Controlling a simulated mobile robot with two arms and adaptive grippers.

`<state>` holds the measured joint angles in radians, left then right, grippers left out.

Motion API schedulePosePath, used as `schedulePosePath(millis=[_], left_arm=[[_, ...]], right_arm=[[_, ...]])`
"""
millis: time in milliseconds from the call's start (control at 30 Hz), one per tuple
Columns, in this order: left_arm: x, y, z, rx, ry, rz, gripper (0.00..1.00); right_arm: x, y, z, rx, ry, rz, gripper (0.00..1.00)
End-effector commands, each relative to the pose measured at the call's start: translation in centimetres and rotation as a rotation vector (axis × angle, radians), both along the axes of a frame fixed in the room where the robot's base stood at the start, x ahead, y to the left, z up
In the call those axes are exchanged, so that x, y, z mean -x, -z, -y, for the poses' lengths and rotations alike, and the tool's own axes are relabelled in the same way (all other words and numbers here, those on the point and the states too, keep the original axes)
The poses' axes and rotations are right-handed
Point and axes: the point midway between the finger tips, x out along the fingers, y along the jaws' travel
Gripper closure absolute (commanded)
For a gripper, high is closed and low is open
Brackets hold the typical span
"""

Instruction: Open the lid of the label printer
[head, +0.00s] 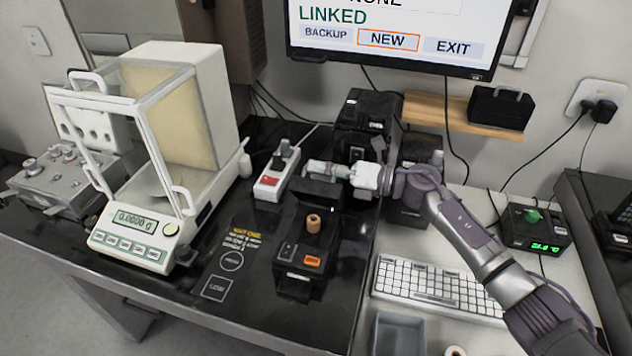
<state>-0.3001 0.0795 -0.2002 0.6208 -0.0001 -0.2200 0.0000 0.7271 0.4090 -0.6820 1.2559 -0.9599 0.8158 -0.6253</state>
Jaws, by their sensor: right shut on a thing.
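The label printer (302,258) is a small black box on the black table, with an orange button on its front. Its lid (321,192) stands raised at the back, and a tan roll core (313,223) shows in the open body. My right gripper (318,168) reaches in from the right behind the printer and is shut on the upper edge of the lid. The exact finger contact is small and partly hidden. My left gripper is not in view.
A power strip (272,184) lies just left of the lid, and a glass-sided balance (130,243) stands further left. Another black device (365,115) stands behind my gripper. A white keyboard (440,289) and a grey tray (399,335) lie to the right. A monitor (390,40) hangs above.

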Motion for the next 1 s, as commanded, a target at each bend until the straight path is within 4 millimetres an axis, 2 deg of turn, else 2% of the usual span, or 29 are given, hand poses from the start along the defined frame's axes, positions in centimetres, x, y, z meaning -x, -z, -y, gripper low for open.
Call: schedulePosePath(millis=[200,433,1000], left_arm=[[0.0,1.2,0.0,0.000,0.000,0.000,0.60],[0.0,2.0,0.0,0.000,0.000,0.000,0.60],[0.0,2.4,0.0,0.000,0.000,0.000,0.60]], right_arm=[[-2.2,0.3,0.7,-0.054,0.002,-0.163,1.00],[-3.5,0.5,1.1,-0.093,0.001,-0.284,1.00],[-4.4,0.7,1.4,-0.117,0.000,-0.362,1.00]])
